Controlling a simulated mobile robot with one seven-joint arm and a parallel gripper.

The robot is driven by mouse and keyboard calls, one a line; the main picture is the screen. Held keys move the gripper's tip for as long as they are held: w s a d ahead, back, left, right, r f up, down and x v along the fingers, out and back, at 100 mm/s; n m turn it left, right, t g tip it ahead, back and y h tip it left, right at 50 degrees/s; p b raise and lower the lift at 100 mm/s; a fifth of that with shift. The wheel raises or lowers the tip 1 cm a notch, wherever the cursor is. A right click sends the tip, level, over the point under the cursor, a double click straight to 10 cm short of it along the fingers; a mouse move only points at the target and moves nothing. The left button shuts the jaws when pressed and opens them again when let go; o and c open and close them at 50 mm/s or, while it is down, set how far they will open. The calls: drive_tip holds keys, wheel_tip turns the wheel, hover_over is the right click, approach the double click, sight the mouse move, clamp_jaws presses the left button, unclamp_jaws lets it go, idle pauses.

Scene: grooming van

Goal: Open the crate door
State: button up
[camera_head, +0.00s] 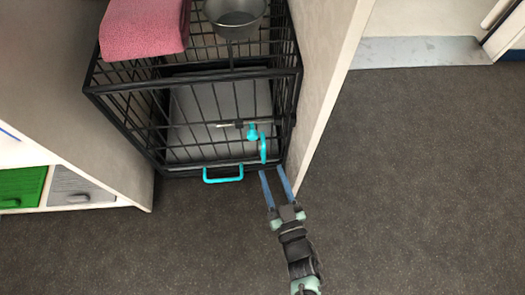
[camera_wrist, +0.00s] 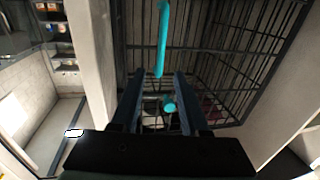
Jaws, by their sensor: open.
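The black wire crate (camera_head: 210,108) stands between two light panels, and its barred door faces me, looking closed. On the door's right side are a metal latch bolt (camera_head: 232,124) with a turquoise knob (camera_head: 252,134) and an upright turquoise handle (camera_head: 263,149). A turquoise pull loop (camera_head: 223,177) sits at the crate's lower front edge. My gripper (camera_head: 274,173) is open and empty in front of the crate's lower right corner, near the right panel. In the wrist view, the upright turquoise handle (camera_wrist: 163,40) and the knob (camera_wrist: 170,107) show ahead, around the space between my open fingers (camera_wrist: 155,80).
A folded pink towel (camera_head: 144,27) and a metal bowl (camera_head: 234,16) rest on top of the crate. The light panel (camera_head: 325,85) stands close on the right. Green and grey drawers (camera_head: 80,187) are at the left. The dark floor (camera_head: 420,190) is clear.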

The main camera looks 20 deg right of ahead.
sight(265, 154)
drive_tip(key=w, duration=0.2)
drive_tip(key=w+b, duration=0.1)
drive_tip(key=w, duration=0.1)
drive_tip(key=w+b, duration=0.1)
drive_tip(key=w, duration=0.1)
drive_tip(key=shift+w+d+f, duration=0.15)
drive_tip(key=shift+d, duration=0.1)
drive_tip(key=shift+w+b, duration=0.4)
drive_tip(key=shift+w, duration=0.3)
clamp_jaws()
idle(0.5)
